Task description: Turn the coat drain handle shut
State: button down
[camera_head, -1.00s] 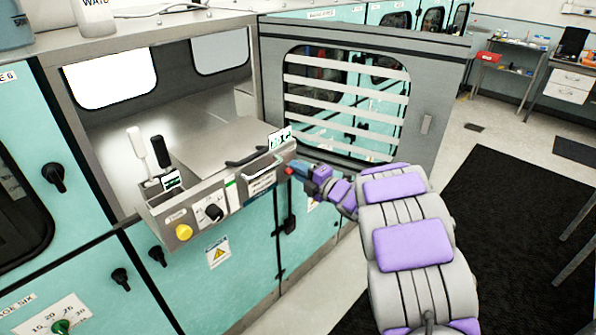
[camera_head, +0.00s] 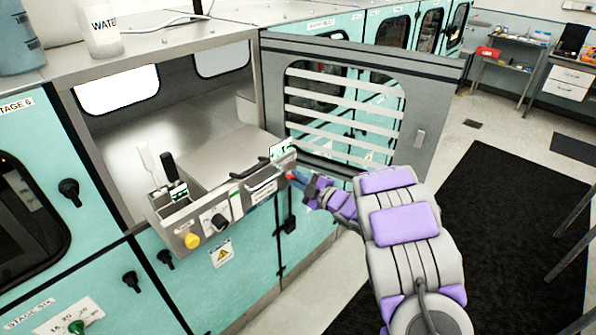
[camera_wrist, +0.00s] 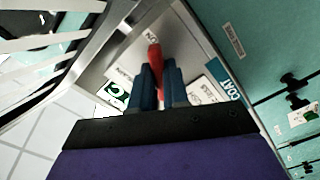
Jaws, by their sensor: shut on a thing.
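The red handle (camera_wrist: 154,58) shows between the two blue fingers of my gripper (camera_wrist: 157,85) in the wrist view. In the head view my gripper (camera_head: 298,178) is at the right end of the grey metal control box, with a bit of the red handle (camera_head: 289,175) showing. My gripper is shut on the handle. A label reading COAT (camera_wrist: 228,91) is to the right of the fingers in the wrist view.
The control box (camera_head: 233,232) carries a yellow button (camera_head: 192,240), a black knob (camera_head: 219,222) and upright levers (camera_head: 169,167). An open slatted door (camera_head: 440,110) stands behind my arm. A black mat (camera_head: 490,220) lies on the floor to the right.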

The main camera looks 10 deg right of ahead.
jog(key=m+p, duration=0.6)
jog(key=shift+s+m+p, duration=0.1)
jog(key=shift+m+p, duration=0.2)
jog(key=shift+p, duration=0.05)
jog(key=m+p, duration=0.4)
jog(key=shift+f+m, duration=0.25)
jog(key=shift+m, duration=0.15)
jog(key=shift+p, duration=0.3)
jog(key=c, duration=1.2)
grip_release()
jog(key=shift+o, duration=0.4)
jog(key=shift+r, duration=0.15)
jog(key=shift+d, duration=0.1)
jog(key=b+v, duration=0.1)
jog(key=v, duration=1.6)
jog(key=shift+b, duration=0.3)
jog(key=shift+d, duration=0.1)
